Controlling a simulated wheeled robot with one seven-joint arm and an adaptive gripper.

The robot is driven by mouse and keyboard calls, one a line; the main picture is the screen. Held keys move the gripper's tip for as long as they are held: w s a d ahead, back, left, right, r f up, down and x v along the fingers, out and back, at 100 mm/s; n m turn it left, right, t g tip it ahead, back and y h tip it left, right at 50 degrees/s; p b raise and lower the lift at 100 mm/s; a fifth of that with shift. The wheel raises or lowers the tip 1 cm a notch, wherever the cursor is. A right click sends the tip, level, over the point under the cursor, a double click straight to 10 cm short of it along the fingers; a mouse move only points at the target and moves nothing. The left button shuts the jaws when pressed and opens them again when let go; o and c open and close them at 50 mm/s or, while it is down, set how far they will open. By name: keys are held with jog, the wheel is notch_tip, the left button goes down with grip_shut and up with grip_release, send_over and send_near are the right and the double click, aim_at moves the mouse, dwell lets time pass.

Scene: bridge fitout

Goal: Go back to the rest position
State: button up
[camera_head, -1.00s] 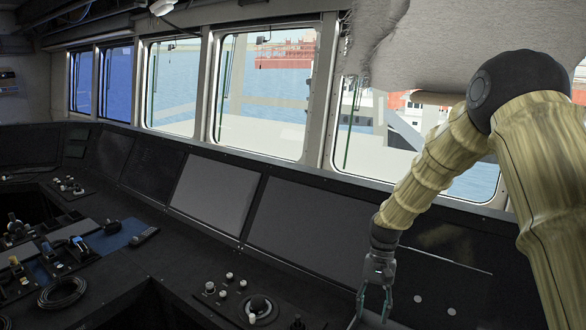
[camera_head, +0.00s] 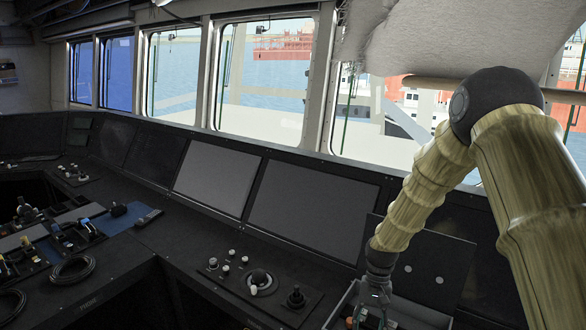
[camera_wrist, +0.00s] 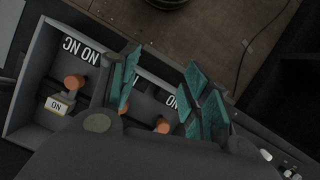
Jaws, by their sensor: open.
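My gripper (camera_head: 370,320) hangs at the bottom of the head view, over an open grey box (camera_head: 340,305) with a raised dark lid (camera_head: 432,265). In the wrist view my gripper (camera_wrist: 160,75) shows two teal-padded fingers standing apart, with nothing held between them. Other orange knobs are partly hidden by the fingers and the gripper body. I cannot tell whether a finger touches the box.
The dark console runs under the windows, with two grey screens (camera_head: 215,178) (camera_head: 312,208). A joystick panel (camera_head: 258,282) with several white knobs is left of the box. More levers (camera_head: 75,235) and a coiled black cable (camera_head: 72,270) are at left. A brown surface (camera_wrist: 205,35) shows in the wrist view.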

jog(key=s+f+n+t+b, duration=0.1)
jog(key=s+f+b, duration=0.2)
jog(key=s+f, duration=0.65)
jog(key=s+f+b, duration=0.2)
jog(key=s+f, duration=0.4)
jog(key=f, duration=0.6)
jog(key=s+d+f+n+t+b, duration=0.1)
jog(key=s+f+b, duration=0.2)
jog(key=s, duration=0.8)
jog(key=s+d+f+n+t+h+b, duration=0.1)
jog(key=s+f+b, duration=0.3)
jog(key=s+f, duration=0.4)
jog(key=s, duration=0.3)
jog(key=shift+s+f+t, duration=0.2)
jog(key=shift+s+t, duration=0.2)
